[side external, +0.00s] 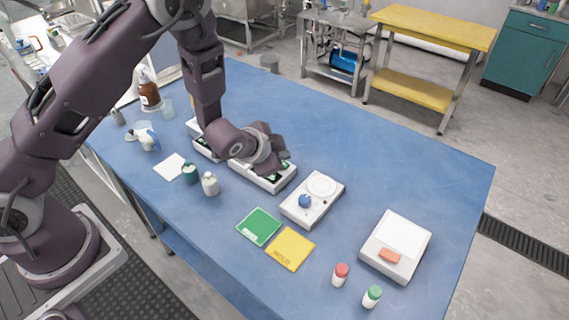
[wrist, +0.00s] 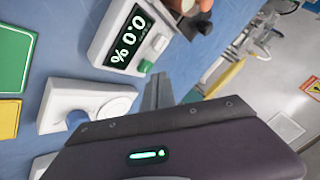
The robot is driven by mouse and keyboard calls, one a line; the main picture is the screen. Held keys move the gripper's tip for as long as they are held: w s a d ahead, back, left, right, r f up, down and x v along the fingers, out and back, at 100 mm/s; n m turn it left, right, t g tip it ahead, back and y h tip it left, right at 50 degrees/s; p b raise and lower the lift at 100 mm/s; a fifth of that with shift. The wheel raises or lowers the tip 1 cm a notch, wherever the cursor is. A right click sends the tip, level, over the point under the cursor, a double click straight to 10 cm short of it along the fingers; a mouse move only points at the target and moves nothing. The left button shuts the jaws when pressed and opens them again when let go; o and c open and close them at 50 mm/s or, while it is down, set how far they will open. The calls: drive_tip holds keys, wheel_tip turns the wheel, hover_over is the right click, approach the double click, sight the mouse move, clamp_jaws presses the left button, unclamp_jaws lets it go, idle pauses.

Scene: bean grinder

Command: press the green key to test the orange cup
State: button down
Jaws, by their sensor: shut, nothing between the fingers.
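The white meter (wrist: 107,47) with a black display reading 0.0 % is at the top of the wrist view. Its green key (wrist: 145,66) is at the near corner, with a white key beside it. The meter (side external: 262,180) is partly hidden under my gripper in the side view. My gripper (wrist: 158,80) is shut and empty, its tips close by the green key; I cannot tell whether they touch. My gripper also shows in the side view (side external: 275,160).
A white device with a round plate and blue knob (side external: 305,201) stands beside the meter. A green card (side external: 259,226) and yellow card (side external: 290,249) lie in front. A white scale (side external: 405,232) with an orange block is at right. Red-capped and green-capped bottles stand near the front edge.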

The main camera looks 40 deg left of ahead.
idle(0.7)
drive_tip(key=shift+f, duration=0.4)
drive_tip(key=shift+f, duration=0.5)
idle(0.4)
drive_tip(key=shift+r, duration=0.9)
drive_tip(key=shift+r, duration=2.5)
